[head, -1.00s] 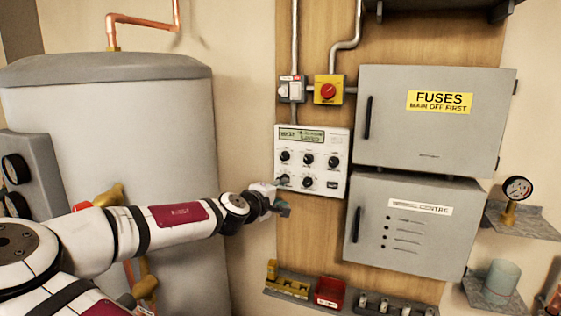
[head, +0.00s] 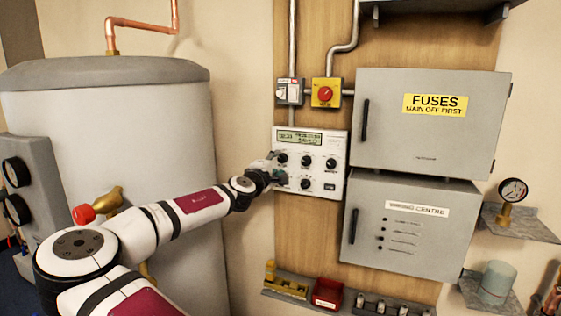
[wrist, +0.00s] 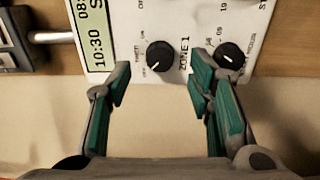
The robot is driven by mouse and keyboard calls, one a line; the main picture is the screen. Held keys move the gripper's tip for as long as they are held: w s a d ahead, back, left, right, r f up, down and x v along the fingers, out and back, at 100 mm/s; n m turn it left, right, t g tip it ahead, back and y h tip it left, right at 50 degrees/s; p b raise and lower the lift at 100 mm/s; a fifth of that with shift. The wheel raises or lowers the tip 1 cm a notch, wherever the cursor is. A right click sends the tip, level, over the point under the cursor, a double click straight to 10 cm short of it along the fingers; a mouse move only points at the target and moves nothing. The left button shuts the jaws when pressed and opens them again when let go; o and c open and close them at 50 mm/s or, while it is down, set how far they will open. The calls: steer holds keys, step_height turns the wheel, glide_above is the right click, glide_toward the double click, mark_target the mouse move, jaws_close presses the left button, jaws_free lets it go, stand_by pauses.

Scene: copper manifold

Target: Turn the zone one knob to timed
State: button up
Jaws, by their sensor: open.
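The white control panel (head: 312,185) has a display (head: 299,138) at its top and several black knobs. The zone one knob (wrist: 160,55) shows in the wrist view with "ZONE 1" printed beside it. Its white pointer mark points to the lower left there; the small labels around it are hard to read. In the head view the zone one knob (head: 282,159) is the upper left one. My gripper (wrist: 159,80) is open, its teal-padded fingers on either side of the knob's line but short of it, apart from it. In the head view my gripper (head: 274,170) is at the panel's left edge.
Another black knob (wrist: 230,55) sits close to my right finger in the wrist view. A yellow box with a red switch (head: 325,93) is above the panel. A grey fuse cabinet (head: 430,135) stands to its right, with a second grey cabinet (head: 400,260) below.

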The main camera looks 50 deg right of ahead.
mark_target(281, 160)
steer(key=shift+x, duration=1.6)
jaws_close()
